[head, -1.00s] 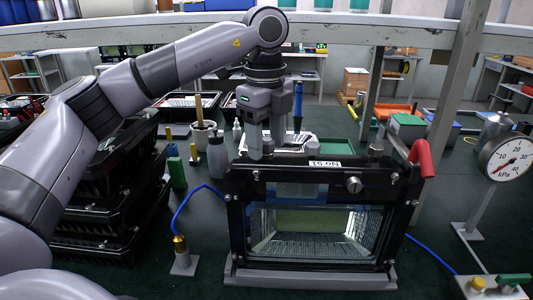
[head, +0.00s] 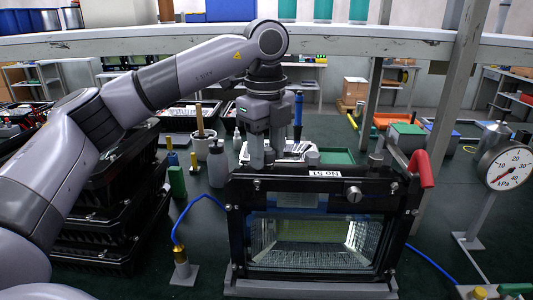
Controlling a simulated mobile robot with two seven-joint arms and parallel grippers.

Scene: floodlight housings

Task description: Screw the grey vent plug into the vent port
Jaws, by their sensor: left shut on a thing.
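The black floodlight housing (head: 233,222) stands upright in a grey cradle, with its glass facing me. My left gripper (head: 264,164) points straight down at the left part of the housing's top edge. It is shut on the grey vent plug, which its fingers hide. The vent port is hidden under the fingertips too, so I cannot tell how deep the plug sits. A silver round knob (head: 355,194) is on the housing's front upper frame. My right gripper is not in view.
A red lever (head: 421,169) stands at the housing's right corner. A pressure gauge (head: 506,163) is at right. A brass fitting (head: 181,254) with a blue hose stands left of the housing. Black housings (head: 95,225) are stacked at left. A grey beam crosses behind.

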